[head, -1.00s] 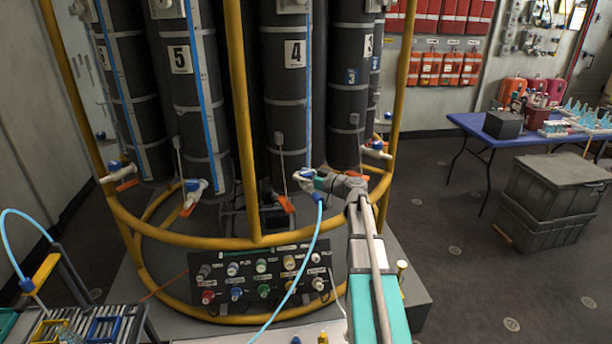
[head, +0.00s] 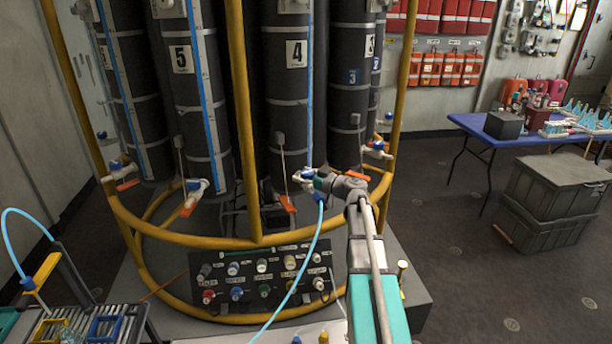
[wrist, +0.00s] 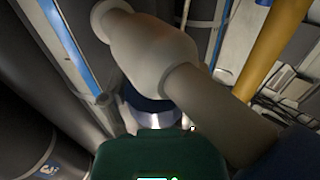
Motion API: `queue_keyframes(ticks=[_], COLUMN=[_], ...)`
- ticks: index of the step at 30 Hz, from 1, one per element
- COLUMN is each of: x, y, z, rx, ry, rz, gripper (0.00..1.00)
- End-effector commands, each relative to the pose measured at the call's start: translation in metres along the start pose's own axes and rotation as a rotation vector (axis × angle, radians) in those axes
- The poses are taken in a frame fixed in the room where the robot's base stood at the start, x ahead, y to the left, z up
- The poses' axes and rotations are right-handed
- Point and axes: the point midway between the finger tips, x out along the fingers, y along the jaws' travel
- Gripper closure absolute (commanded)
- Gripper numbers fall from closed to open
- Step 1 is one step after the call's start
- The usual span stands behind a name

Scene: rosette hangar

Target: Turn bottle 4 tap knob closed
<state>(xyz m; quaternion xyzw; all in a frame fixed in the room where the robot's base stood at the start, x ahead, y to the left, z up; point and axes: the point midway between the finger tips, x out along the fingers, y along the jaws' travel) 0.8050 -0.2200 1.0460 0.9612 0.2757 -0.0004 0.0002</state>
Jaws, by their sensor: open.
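Bottle 4 (head: 283,110) is a tall dark cylinder with a white "4" label and a blue stripe, behind the yellow rail. Its pale tap (head: 300,176) is at its foot, largely hidden by my gripper (head: 311,181) in the head view. In the wrist view the thick pale tap body (wrist: 150,45) crosses the picture diagonally. A dark blue knob (wrist: 143,100) lies beneath it, close in front of my green gripper housing. My gripper is open at the knob. The fingertips are hidden, so I cannot tell whether they touch it.
The yellow rail (head: 180,232) curves around the bottles. A light blue hose (head: 305,262) hangs from near my gripper past the valve panel (head: 262,277). Bottle 5 (head: 190,110) stands to the left. A blue table (head: 487,128) and grey crates (head: 550,185) are at the right.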

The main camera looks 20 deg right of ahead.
Motion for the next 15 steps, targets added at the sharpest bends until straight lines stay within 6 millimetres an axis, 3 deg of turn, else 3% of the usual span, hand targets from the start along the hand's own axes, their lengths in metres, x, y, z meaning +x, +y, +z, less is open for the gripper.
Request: queue_keyframes(ticks=[8, 15], x=[-0.005, -0.028], y=[0.001, 0.0], z=[0.0, 0.0], rx=[0.0, 0.0], ry=[0.001, 0.0], rz=[0.003, 0.003], gripper=[0.21, 0.21])
